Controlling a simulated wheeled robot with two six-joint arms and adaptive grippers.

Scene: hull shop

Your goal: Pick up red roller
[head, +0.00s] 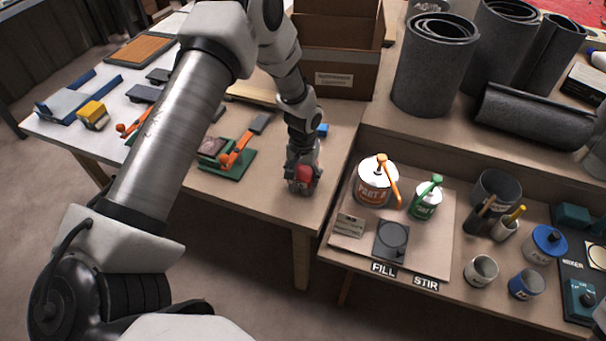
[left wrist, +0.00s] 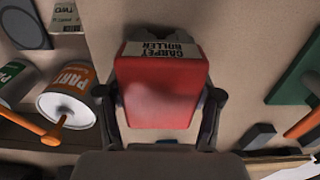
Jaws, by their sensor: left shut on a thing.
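The red roller (left wrist: 160,92) fills the middle of the left wrist view, with a white label reading "CARPET ROLLER" on one end. In the head view the red roller (head: 304,174) shows small near the front right corner of the wooden workbench (head: 285,203). My left gripper (head: 302,185) reaches down over it from above. In the left wrist view the fingers of my left gripper (left wrist: 160,108) lie on both sides of the red body, shut on it. I cannot tell whether the roller still touches the bench. My right gripper is not in view.
A lower table at right holds a can marked "PART A" (head: 373,183), a green-labelled can (head: 426,200) and several cups. Grey carpet rolls (head: 433,65) stand behind. A cardboard box (head: 337,60) is at the back. Orange-handled tools (head: 235,153) lie left of the gripper.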

